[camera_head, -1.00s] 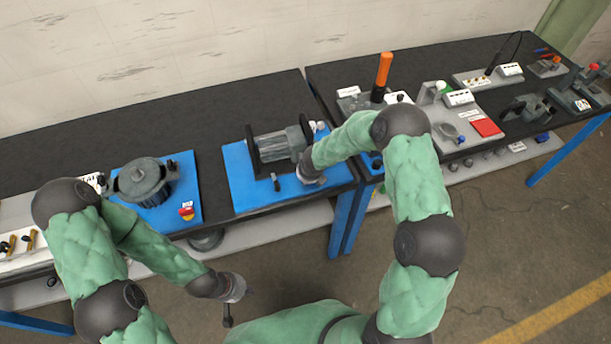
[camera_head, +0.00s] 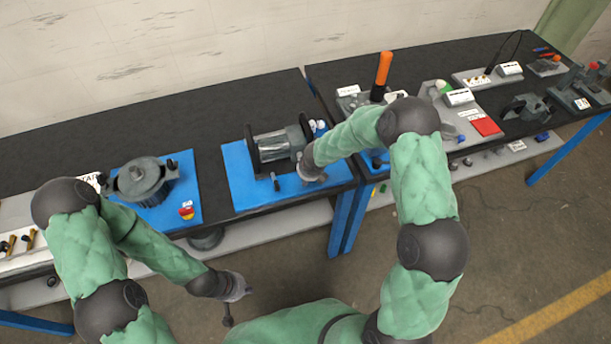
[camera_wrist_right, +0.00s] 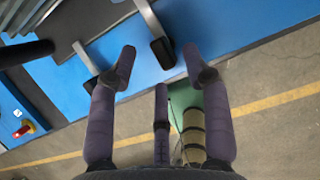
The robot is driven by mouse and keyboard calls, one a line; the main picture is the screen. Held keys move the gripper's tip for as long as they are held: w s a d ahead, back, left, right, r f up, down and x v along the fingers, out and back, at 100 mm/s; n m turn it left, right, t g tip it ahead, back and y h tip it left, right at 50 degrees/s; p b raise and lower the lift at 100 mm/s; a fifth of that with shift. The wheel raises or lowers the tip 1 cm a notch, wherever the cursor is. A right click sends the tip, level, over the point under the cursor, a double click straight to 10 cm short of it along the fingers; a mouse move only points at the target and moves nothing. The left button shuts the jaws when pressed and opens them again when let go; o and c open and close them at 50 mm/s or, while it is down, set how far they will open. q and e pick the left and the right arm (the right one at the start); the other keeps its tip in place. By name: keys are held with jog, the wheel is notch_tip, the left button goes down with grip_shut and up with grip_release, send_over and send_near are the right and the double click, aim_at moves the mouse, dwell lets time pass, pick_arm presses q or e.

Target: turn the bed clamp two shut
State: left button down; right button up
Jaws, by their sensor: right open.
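The blue-based fixture (camera_head: 238,190) with a grey ribbed body (camera_head: 278,146) stands at the front edge of the bench. Small lever handles stick out at its front; I cannot tell which is bed clamp two. In the right wrist view one lever with a black grip (camera_wrist_right: 161,50) lies between the spread tips of my right gripper (camera_wrist_right: 160,55), with no clear contact. A second lever (camera_wrist_right: 92,66) runs behind the left finger. In the head view my right gripper (camera_head: 312,172) is mostly hidden by its wrist. My left gripper (camera_head: 233,302) hangs low in front of the bench, its fingers unclear.
A grey round housing (camera_head: 142,182) on a blue plate with a red-and-yellow button (camera_head: 187,212) stands to the left. An orange-handled tool (camera_head: 383,70) and a red pad (camera_head: 486,126) are on the right bench. The floor in front is free.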

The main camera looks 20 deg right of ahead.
jog(key=v, duration=0.9)
jog(key=shift+s+r, duration=0.15)
jog(key=shift+r, duration=0.05)
jog(key=s+a+f+n+g+y+b, duration=0.1)
jog(key=s+a+f+n+b, duration=0.2)
jog(key=s+f+n, duration=0.5)
jog(key=s+a+f+n+g+y+b, duration=0.1)
jog(key=s+a+f+n+b, duration=0.1)
jog(key=s+f+n+b, duration=0.3)
jog(key=s+a+f+n+g+y+b, duration=0.1)
jog(key=s+a+f+n+g+b, duration=0.1)
jog(key=s+f+n, duration=1.1)
notch_tip(320, 180, down, 5)
jog(key=a+n+b, duration=0.1)
jog(key=n+b, duration=0.1)
jog(key=n, duration=0.5)
jog(key=shift+s+a+y, duration=0.15)
jog(key=shift+a+y, duration=0.15)
jog(key=shift+y, duration=0.1)
